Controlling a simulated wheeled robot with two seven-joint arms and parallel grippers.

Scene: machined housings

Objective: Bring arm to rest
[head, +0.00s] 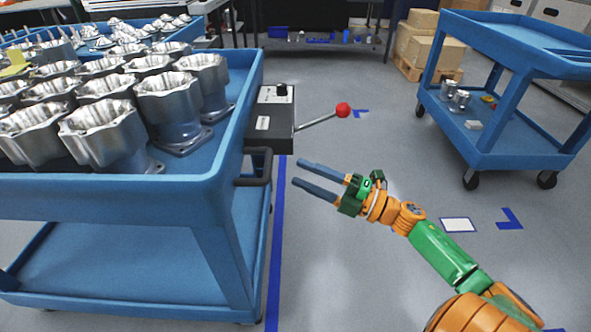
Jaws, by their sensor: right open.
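My right gripper (298,172) comes in from the lower right on its green and orange arm. Its two dark fingers are spread apart with nothing between them. The fingertips point left toward the blue cart's near right corner, in front of the black control box (270,120). Clear floor shows around the fingers. The control box is on the cart's right end and has a lever with a red knob (343,110) reaching out to the right. My left gripper is not in view.
The blue cart (228,200) at left carries several metal housings (105,132). A second blue cart (520,140) stands at right with small metal parts on its lower shelf. Cardboard boxes (430,50) stand at the back. The floor between the carts is open.

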